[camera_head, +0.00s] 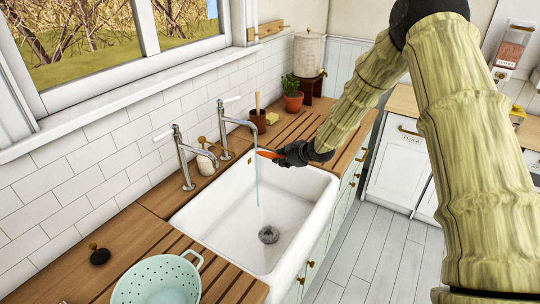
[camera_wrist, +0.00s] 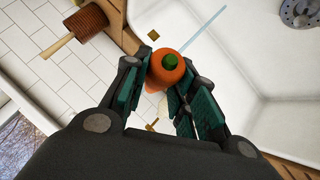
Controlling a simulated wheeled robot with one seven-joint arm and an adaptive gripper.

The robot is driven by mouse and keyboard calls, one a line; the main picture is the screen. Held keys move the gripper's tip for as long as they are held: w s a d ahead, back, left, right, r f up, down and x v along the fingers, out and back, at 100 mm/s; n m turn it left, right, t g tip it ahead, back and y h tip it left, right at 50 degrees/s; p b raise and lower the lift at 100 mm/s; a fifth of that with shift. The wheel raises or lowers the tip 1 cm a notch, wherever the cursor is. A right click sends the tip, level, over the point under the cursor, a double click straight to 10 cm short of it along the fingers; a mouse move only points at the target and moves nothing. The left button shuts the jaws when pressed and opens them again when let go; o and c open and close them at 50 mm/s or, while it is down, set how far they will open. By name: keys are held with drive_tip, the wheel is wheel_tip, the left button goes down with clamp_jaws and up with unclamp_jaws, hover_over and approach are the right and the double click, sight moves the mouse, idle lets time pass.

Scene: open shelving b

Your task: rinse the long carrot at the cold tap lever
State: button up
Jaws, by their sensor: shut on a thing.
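The carrot (camera_head: 267,154) is orange and held roughly level over the far part of the sink, its tip close to the spout of the right-hand tap (camera_head: 230,122). My gripper (camera_head: 285,156) is shut on it; in the wrist view the carrot's green-topped end (camera_wrist: 170,62) sits between the teal finger pads. A thin water stream (camera_head: 257,182) runs from that tap toward the drain. Stream and carrot tip overlap in the head view; I cannot tell whether they touch. That tap's lever (camera_head: 231,99) is pale. A second tap (camera_head: 182,158) stands left of it, with no water visible. Hot or cold markings are not readable.
The white sink (camera_head: 225,215) is empty around its drain (camera_head: 268,234). A mint colander (camera_head: 160,282) stands on the near counter. A soap bottle (camera_head: 205,162), a brush pot (camera_head: 257,119) and a potted plant (camera_head: 292,95) line the wall side.

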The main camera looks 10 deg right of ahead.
drive_tip(key=shift+s+d+b, duration=0.15)
drive_tip(key=shift+s+b, duration=0.05)
drive_tip(key=shift+s, duration=1.1)
drive_tip(key=shift+s+d+b, duration=0.15)
drive_tip(key=shift+s, duration=1.1)
drive_tip(key=s+r+p, duration=0.2)
drive_tip(key=s+r, duration=0.2)
drive_tip(key=s, duration=0.1)
drive_tip(key=shift+d, duration=0.3)
drive_tip(key=shift+a, duration=0.1)
drive_tip(key=s+a+f+m+h+b, duration=0.2)
drive_tip(key=s+a+f+b, duration=0.1)
drive_tip(key=s+f, duration=0.3)
drive_tip(key=s+a+f+m+t+h+b, duration=0.1)
drive_tip(key=s+a+f+m+h+b, duration=0.1)
drive_tip(key=s+f, duration=0.5)
drive_tip(key=s+a+m+b, duration=0.1)
drive_tip(key=a+b, duration=0.1)
drive_tip(key=a, duration=0.1)
drive_tip(key=shift+s+a, duration=0.3)
drive_tip(key=shift+a, duration=0.1)
